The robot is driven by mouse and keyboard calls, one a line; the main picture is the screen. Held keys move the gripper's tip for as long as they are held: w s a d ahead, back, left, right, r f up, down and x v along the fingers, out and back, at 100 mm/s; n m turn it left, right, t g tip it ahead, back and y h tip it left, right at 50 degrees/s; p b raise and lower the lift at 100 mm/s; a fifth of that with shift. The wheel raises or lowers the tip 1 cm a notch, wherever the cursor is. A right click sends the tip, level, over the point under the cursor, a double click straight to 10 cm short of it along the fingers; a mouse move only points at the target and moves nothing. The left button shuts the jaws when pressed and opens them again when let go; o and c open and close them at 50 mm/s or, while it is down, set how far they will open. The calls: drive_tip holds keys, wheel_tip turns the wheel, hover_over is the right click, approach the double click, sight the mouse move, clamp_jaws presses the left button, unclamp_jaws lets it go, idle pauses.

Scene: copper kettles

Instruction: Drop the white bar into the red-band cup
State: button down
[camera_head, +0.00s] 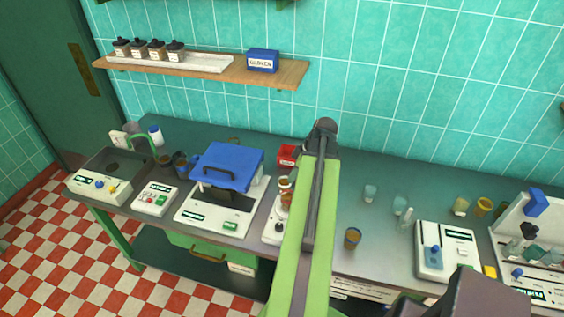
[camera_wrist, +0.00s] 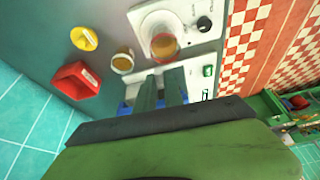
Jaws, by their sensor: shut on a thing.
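In the wrist view the two dark fingers of my gripper (camera_wrist: 161,78) are close together. What they hold, the white bar, is too small or hidden to make out between them. A clear cup with an orange-red band (camera_wrist: 163,46) stands on the round plate of a white device, just beyond the fingertips in the picture. It also shows in the head view as a cup (camera_head: 287,199) beside my arm, partly hidden. My gripper is hidden behind the arm in the head view.
Near the banded cup stand a brownish cup (camera_wrist: 122,62), a yellow round thing (camera_wrist: 84,39) and a red bin (camera_wrist: 76,81). A blue-lidded machine (camera_head: 228,166) stands to the left. Several cups and white devices (camera_head: 446,250) stand to the right.

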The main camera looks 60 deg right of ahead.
wheel_tip(320, 180, down, 6)
drive_tip(key=b, duration=0.6)
drive_tip(key=c, duration=1.4)
unclamp_jaws()
drive_tip(key=shift+o, duration=0.2)
drive_tip(key=p+v, duration=1.6)
drive_tip(key=v, duration=0.1)
drive_tip(key=shift+s+r, duration=0.15)
drive_tip(key=shift+r, duration=0.05)
